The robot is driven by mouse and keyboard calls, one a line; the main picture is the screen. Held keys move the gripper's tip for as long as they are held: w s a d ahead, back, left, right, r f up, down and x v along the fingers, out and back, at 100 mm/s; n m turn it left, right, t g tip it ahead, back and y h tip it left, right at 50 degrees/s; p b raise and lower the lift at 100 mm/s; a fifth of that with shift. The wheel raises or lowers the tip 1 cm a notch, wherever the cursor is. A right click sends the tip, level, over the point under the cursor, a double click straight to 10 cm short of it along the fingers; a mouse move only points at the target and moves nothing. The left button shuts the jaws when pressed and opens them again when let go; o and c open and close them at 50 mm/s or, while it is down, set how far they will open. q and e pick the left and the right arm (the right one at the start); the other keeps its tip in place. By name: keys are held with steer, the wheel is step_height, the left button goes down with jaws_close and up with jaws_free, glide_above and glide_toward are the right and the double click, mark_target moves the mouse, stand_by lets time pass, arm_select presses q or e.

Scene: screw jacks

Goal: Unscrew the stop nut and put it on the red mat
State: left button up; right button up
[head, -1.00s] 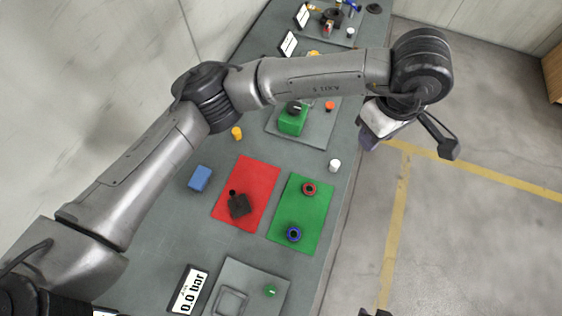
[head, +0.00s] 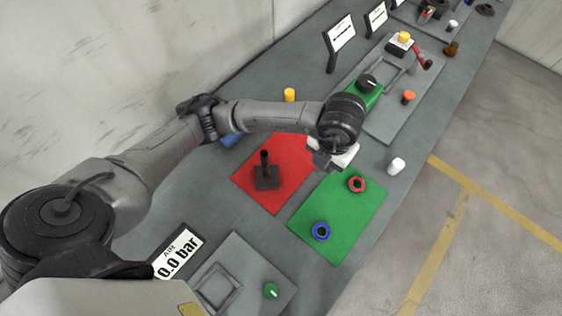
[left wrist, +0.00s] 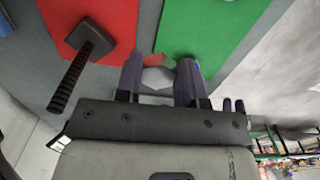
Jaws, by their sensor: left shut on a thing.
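The screw jack (head: 267,177), a dark square block with a black threaded post, stands on the red mat (head: 283,201). The left wrist view shows its block (left wrist: 92,36) and bare post at upper left. My left gripper (left wrist: 160,72) is shut on a light grey six-sided piece, apparently the stop nut (left wrist: 157,78), clear of the post. In the head view the gripper (head: 328,158) is above the border of the red mat and the green mat (head: 335,205), right of the jack; its fingertips are mostly hidden there. My right gripper is out of view.
The red mat's front part is clear.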

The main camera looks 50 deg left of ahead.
arm_select(q)
steer(key=shift+s+a+f+n, duration=0.2)
steer(key=shift+a+f+n, duration=0.1)
steer(key=shift+f, duration=0.25)
steer(key=b, duration=0.2)
glide_above(289, 155)
steer(key=shift+n, duration=0.3)
step_height(289, 155, down, 7)
steer(key=shift+f, duration=2.1)
steer(key=shift+a+f, duration=0.1)
steer(key=shift+f, duration=0.05)
steer(key=o, duration=1)
